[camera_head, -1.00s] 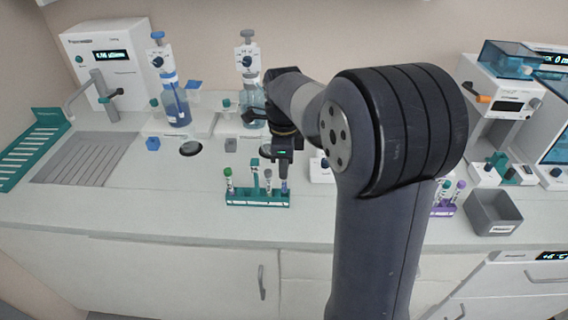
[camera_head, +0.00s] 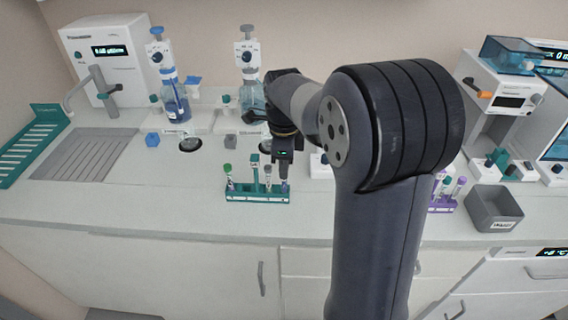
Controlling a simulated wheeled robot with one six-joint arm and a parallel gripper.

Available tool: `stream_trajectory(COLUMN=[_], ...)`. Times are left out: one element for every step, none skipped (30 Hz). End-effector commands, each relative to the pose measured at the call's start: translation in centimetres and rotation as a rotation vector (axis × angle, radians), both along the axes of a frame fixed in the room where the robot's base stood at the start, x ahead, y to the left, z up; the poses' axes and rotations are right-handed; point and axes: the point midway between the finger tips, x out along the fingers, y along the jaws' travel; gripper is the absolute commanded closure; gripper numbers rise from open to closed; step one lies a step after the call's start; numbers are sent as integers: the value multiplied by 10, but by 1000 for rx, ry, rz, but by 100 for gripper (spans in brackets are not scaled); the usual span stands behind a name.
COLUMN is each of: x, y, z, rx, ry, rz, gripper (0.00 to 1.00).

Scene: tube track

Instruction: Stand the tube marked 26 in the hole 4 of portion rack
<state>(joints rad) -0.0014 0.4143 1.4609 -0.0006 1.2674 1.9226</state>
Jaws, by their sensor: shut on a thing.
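A teal rack (camera_head: 245,197) stands near the front of the counter and holds several tubes. A green-capped tube (camera_head: 229,172) is at its left end, and a pale-capped tube (camera_head: 268,175) is near its middle. My gripper (camera_head: 284,176) points down at the rack's right end. It is shut on a tube (camera_head: 284,187), whose lower part shows beneath the fingers at the rack. The cap and upper part of this tube are hidden. The number 26 and the hole numbers are too small to read. I cannot tell which rack is the portion rack.
A purple rack (camera_head: 440,207) with tubes stands right of my arm, partly hidden by it. A grey bin (camera_head: 495,208) is beside it. Bottles with dispensers, one blue-filled (camera_head: 176,105), stand behind.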

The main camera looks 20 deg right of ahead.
Motion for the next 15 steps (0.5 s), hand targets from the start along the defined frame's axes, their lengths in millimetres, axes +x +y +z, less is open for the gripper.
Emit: stream_trajectory(x=[0, 0, 0, 0, 0, 0, 0, 0, 0, 0, 0, 0, 0, 0, 0], y=[0, 0, 0, 0, 0, 0, 0, 0, 0, 0, 0, 0, 0, 0, 0], z=[0, 0, 0, 0, 0, 0, 0, 0, -1, -2, -2, -4, -4, -5, -7], rx=[0, 0, 0, 0, 0, 0, 0, 0, 0, 0, 0, 0, 0, 0, 0], ry=[0, 0, 0, 0, 0, 0, 0, 0, 0, 0, 0, 0, 0, 0, 0], rz=[0, 0, 0, 0, 0, 0, 0, 0, 0, 0, 0, 0, 0, 0, 0], gripper=[96, 96, 96, 96, 96, 96, 96, 96, 96, 96, 96, 96, 96, 96, 96])
